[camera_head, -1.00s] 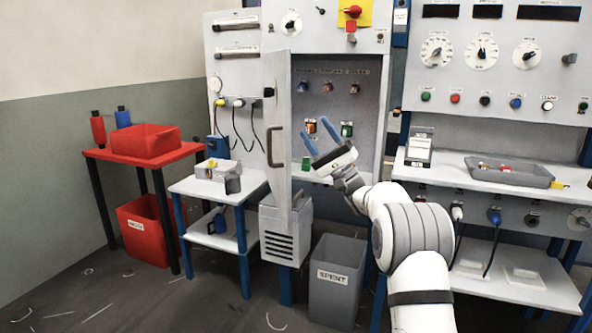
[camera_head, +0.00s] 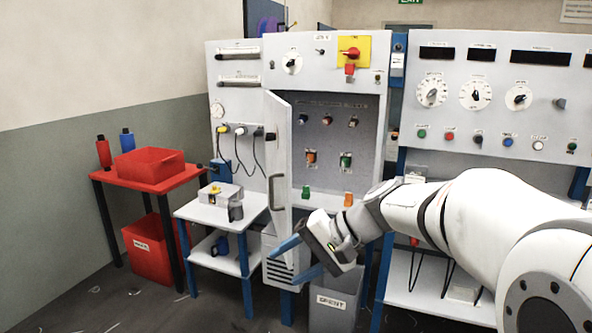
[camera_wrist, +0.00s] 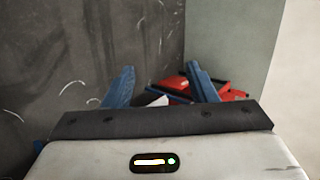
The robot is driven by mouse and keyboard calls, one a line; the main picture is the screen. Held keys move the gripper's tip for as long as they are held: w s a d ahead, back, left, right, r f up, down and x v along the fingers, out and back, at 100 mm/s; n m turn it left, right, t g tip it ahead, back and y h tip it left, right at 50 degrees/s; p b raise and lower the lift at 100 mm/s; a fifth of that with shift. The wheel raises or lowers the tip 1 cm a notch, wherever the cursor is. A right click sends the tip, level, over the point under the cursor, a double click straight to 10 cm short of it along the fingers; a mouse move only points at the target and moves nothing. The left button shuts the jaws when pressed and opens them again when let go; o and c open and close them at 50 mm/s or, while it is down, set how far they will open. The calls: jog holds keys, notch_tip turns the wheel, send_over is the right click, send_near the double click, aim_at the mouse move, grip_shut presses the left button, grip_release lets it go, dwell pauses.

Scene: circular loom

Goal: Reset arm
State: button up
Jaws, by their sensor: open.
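My gripper (camera_head: 291,262) is in front of the cabinet's lower part, with its two blue fingers spread and pointing left. Nothing shows between the fingers. In the wrist view my gripper (camera_wrist: 160,88) is also open and empty, with the floor and the red table beyond it. My white arm reaches in from the right and hides part of the right-hand bench.
The cabinet door (camera_head: 281,180) stands open just above my gripper. A grey bin (camera_head: 333,300) marked SPENT is below. A small white table (camera_head: 190,212) and a red table (camera_head: 110,177) stand to the left. Floor at front left is mostly clear.

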jog(key=s+d+f+n+t+h+p, duration=0.1)
jog(key=s+d+h+p, duration=0.6)
jog(key=s+d, duration=0.8)
jog(key=n+h, duration=0.1)
jog(key=h, duration=0.2)
jog(key=shift+s+d+f+n+p, duration=0.15)
jog(key=shift+s+d+n+p, duration=0.15)
jog(key=shift+s, duration=0.1)
jog(key=shift+a, duration=0.1)
jog(key=shift+c, duration=0.4)
